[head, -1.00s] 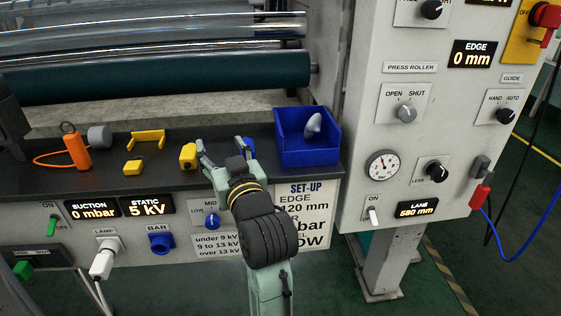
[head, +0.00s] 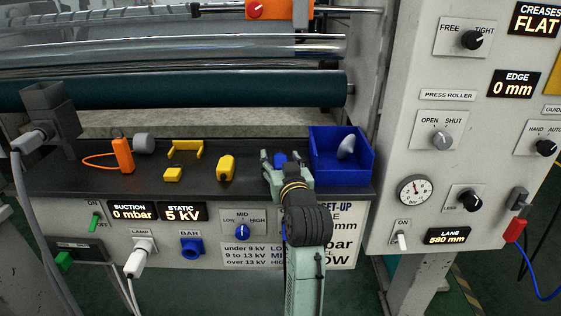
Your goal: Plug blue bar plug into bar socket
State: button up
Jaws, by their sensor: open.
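The blue bar plug (head: 280,159) is a small blue piece on the black shelf, partly hidden by my gripper. My gripper (head: 282,157) is open, with its fingers spread to either side of the plug. Whether they touch it I cannot tell. The blue bar socket (head: 191,249) is on the front panel under the BAR label, to the left of and below my gripper. Its opening faces outward and looks empty.
A blue bin (head: 341,165) with a grey piece stands just right of my gripper. Yellow blocks (head: 225,168) and an orange piece (head: 123,156) lie to the left on the shelf. A white lamp plug (head: 138,257) with a cable is left of the socket.

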jog(key=shift+w+a, duration=0.1)
jog(key=shift+w, duration=0.45)
grip_shut()
dwell(0.4)
